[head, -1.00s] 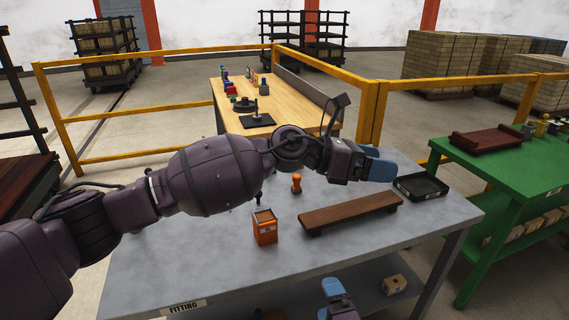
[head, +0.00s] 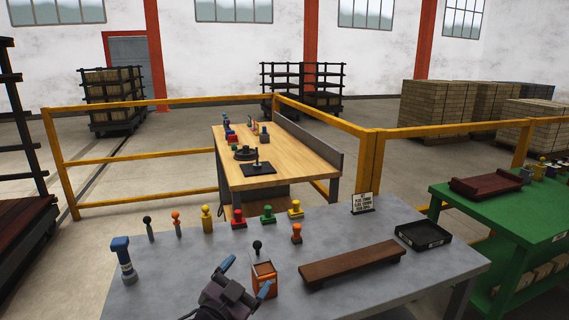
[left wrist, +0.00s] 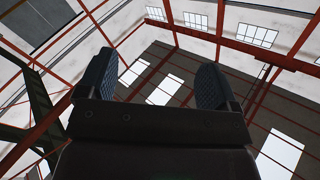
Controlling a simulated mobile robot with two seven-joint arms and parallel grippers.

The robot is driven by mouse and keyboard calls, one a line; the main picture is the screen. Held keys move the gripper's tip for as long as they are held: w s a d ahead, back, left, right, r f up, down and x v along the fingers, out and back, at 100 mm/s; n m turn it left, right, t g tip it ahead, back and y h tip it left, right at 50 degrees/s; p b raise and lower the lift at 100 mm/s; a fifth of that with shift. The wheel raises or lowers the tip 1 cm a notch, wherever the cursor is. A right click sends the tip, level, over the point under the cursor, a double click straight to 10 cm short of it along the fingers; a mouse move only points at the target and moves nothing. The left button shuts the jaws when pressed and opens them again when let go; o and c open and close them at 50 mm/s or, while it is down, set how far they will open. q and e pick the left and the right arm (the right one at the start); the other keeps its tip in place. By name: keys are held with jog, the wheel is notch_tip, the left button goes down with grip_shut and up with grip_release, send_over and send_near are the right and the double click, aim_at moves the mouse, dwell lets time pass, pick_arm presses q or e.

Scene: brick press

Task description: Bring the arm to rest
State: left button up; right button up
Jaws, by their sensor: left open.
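My left gripper (head: 246,278) shows at the bottom of the head view, over the front edge of the grey table (head: 205,254). Its blue-tipped fingers are spread, with nothing held between them. In the left wrist view the same gripper (left wrist: 152,85) points up at the roof, its two fingers wide apart and empty. The orange box (head: 263,283) stands on the table just behind and beside the gripper in the head view; I cannot tell whether they touch. Most of my left arm is out of the picture. My right gripper is not in view.
On the grey table stand several coloured stamps such as the red one (head: 238,219), a blue-topped tool (head: 124,259), a brown wooden board (head: 352,264), a black tray (head: 423,235) and a small sign (head: 363,204). A green table (head: 500,212) is at the right.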

pick_arm(q)
jog(key=s+a+f+n+g+y, duration=0.3)
jog(key=s+a+f, duration=0.6)
jog(key=s+f, duration=0.4)
jog(key=s+a+f+n+g+y, duration=0.3)
jog(key=s+a+f+n+y, duration=0.2)
jog(key=s+a+f, duration=0.5)
jog(key=s+f+n, duration=0.1)
jog(key=s+f, duration=0.1)
jog(key=s, duration=0.3)
jog(key=shift+s+a+f, duration=0.2)
jog(key=shift+s+f, duration=0.15)
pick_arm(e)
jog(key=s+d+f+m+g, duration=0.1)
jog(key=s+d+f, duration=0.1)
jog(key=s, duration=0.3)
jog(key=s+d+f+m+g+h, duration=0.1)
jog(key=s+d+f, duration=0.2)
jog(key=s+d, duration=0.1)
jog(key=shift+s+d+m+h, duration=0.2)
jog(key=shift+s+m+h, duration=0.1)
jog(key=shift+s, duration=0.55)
